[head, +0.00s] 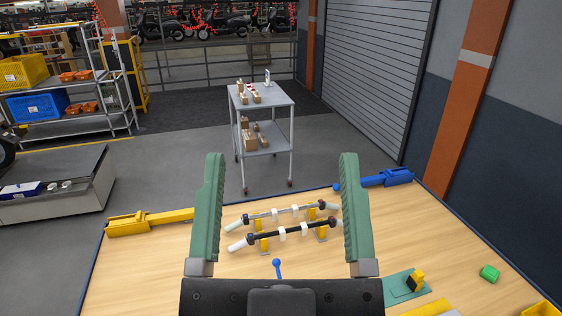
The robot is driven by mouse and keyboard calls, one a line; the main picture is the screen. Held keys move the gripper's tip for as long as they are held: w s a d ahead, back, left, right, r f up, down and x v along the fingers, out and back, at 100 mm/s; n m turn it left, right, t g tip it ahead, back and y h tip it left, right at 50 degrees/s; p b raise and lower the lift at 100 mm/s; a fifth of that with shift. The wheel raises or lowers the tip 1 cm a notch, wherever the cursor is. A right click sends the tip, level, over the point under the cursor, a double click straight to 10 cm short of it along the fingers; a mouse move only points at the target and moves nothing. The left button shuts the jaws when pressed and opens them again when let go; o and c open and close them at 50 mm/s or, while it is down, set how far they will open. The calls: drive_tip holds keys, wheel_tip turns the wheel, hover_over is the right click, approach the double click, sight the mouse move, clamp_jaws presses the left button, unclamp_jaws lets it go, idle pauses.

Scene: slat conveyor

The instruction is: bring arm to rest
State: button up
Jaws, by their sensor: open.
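My gripper (281,215) fills the lower middle of the head view, its two green fingers spread wide apart. It is open and nothing sits between the fingertips. Beyond and below the fingers, two rods with dark collars and white pieces lie on yellow supports: a black rod (292,235) in front and a grey rod (285,212) behind. They rest on the wooden table (150,270). The gripper's dark palm hides the table's near middle part.
A yellow clamp (150,221) lies at the table's left edge and a blue clamp (385,179) at its far right. A green plate (403,287) and a green block (489,273) are at the right. A blue-knobbed lever (277,264) stands near the palm. A grey cart (262,97) stands beyond.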

wheel_tip(320, 180, up, 17)
drive_tip(key=p, duration=1.6)
drive_tip(key=shift+a, duration=0.1)
